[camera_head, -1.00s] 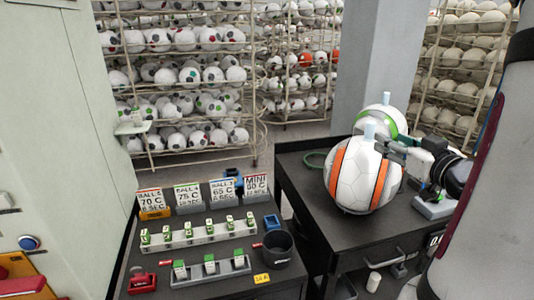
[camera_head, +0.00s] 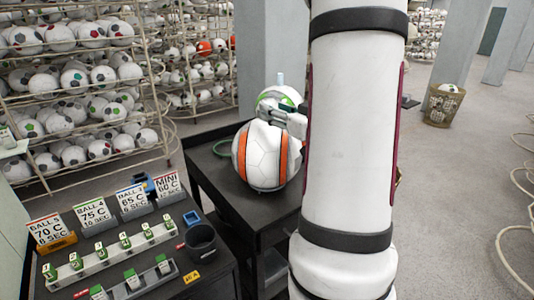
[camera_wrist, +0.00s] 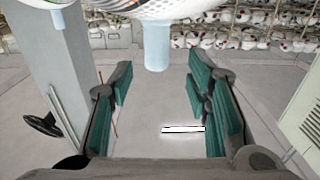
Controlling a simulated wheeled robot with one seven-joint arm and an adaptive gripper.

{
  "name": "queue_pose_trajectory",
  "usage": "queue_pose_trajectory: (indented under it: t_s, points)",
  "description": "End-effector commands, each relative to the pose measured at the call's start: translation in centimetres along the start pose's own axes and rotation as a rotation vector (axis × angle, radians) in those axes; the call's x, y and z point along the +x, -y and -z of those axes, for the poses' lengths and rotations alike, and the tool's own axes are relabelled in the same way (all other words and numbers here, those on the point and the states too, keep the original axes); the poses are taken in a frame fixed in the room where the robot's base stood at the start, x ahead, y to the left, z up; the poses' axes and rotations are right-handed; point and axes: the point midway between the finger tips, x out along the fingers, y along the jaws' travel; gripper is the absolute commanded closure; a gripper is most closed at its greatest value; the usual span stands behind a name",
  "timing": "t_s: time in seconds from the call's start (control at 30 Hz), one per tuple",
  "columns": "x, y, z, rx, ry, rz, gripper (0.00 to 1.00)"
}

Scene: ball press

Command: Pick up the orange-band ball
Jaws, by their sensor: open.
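The orange-band ball (camera_head: 257,158) is white with orange bands and sits on the black cart at mid-frame in the head view. A green-band ball (camera_head: 268,97) with a light-blue stub on top stands behind it. My gripper (camera_head: 272,116) is at the orange-band ball's upper right, by its top; contact cannot be told. In the wrist view my gripper (camera_wrist: 160,88) is open, its green-padded fingers apart with nothing between them. A white ball (camera_wrist: 140,9) with a light-blue stub (camera_wrist: 157,45) shows beyond the fingertips, cut off by the top edge.
A dark table at lower left holds temperature signs (camera_head: 92,212), rows of green-topped blocks (camera_head: 110,250) and a black cup (camera_head: 201,240). Ball racks (camera_head: 85,90) stand behind. Open floor (camera_head: 455,220) lies right.

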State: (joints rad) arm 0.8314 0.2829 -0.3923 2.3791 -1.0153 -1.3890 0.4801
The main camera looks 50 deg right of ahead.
Motion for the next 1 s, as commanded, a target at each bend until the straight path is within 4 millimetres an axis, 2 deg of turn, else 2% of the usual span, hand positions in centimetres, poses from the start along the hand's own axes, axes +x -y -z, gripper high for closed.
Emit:
queue_pose_trajectory:
  t_s: [0.3,0.6,0.67,0.8,1.0]
  points:
    - [4.2,-0.3,0.0,-0.002,0.001,0.003,0.56]
    - [4.7,-0.3,0.0,-0.001,0.001,0.001,0.56]
    - [4.7,-0.3,0.0,-0.001,0.001,0.001,0.67]
    - [4.6,-0.3,0.0,-0.001,0.001,0.001,0.99]
    - [4.7,-0.3,0.1,-0.002,-0.002,0.001,1.00]
